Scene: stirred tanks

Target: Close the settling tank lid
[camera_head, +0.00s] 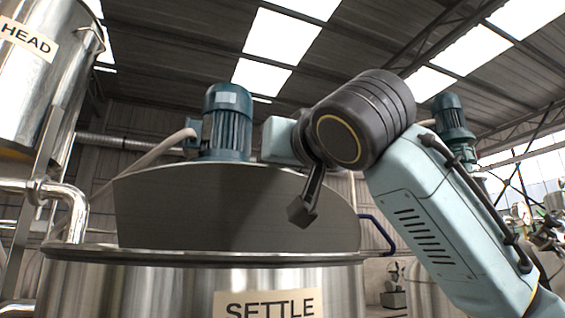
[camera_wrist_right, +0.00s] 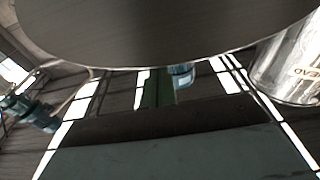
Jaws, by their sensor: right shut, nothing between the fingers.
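The settling tank (camera_head: 170,290) stands in front of me in the head view, with a "SETTLE" label on its steel side. Its grey lid (camera_head: 200,215) stands raised, its broad flat face towards me. A blue handle (camera_head: 382,235) sticks out at the right, by the lid's edge; its attachment is unclear. My right gripper (camera_head: 302,212) is shut and empty, in front of the lid's right half in the picture; whether it touches is unclear. In the right wrist view a large dark curved plate, apparently the lid (camera_wrist_right: 170,30), fills the top. My left gripper is not in view.
A blue motor (camera_head: 227,122) shows above the lid's top edge. The tank labelled "HEAD" (camera_head: 45,75) and bent steel pipes (camera_head: 75,210) stand at the left. Another blue motor (camera_head: 450,115) is behind my right arm. A grey hose (camera_head: 140,160) runs behind the lid.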

